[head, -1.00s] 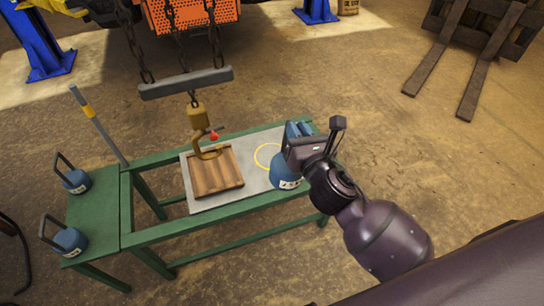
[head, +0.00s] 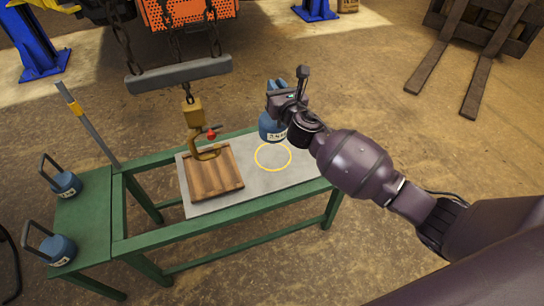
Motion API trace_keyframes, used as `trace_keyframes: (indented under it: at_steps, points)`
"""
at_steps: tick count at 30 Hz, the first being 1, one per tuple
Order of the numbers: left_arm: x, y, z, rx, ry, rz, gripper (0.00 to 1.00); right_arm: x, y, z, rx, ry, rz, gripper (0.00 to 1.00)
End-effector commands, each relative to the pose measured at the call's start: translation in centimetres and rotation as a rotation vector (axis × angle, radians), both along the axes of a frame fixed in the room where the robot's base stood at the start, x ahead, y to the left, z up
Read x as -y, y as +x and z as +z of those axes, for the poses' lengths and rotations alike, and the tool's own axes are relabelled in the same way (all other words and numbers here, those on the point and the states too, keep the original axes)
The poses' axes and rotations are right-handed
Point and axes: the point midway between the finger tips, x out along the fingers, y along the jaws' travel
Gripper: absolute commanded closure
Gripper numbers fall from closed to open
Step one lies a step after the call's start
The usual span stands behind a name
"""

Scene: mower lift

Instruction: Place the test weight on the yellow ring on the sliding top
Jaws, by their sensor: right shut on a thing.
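The blue test weight (head: 270,129) is in my right gripper (head: 283,98), which is shut on its upper part. The weight appears just behind the yellow ring (head: 273,157) in the picture; I cannot tell its exact height above the surface. The ring is fully visible and empty on the grey sliding top (head: 220,203) of the green table. My gripper hides part of the weight's handle. My left gripper is not in view.
A wooden block (head: 213,175) lies on the sliding top, left of the ring. A hook (head: 204,140) hangs above it from a chained bar (head: 180,75). Two other blue weights (head: 66,184) (head: 57,249) stand on the left shelf. A lever (head: 88,123) rises beside them.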

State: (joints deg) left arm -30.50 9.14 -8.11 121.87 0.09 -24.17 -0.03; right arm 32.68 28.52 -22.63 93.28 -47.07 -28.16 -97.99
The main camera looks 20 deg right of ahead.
Motion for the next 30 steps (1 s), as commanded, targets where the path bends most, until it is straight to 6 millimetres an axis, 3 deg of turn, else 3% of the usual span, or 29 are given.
trace_keyframes:
  at_steps: [1,6,16,30]
  points:
    - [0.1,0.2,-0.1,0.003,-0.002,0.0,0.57,0.2,1.3,0.8,0.017,-0.005,-0.002,1.0]
    - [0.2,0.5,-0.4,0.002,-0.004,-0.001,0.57,0.8,4.1,1.1,0.024,-0.012,-0.011,1.0]
    - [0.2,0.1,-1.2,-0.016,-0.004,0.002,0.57,1.6,6.5,1.3,0.03,-0.017,-0.022,1.0]
    - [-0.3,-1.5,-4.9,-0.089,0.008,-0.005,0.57,1.5,6.5,-5.8,0.02,-0.016,-0.022,1.0]
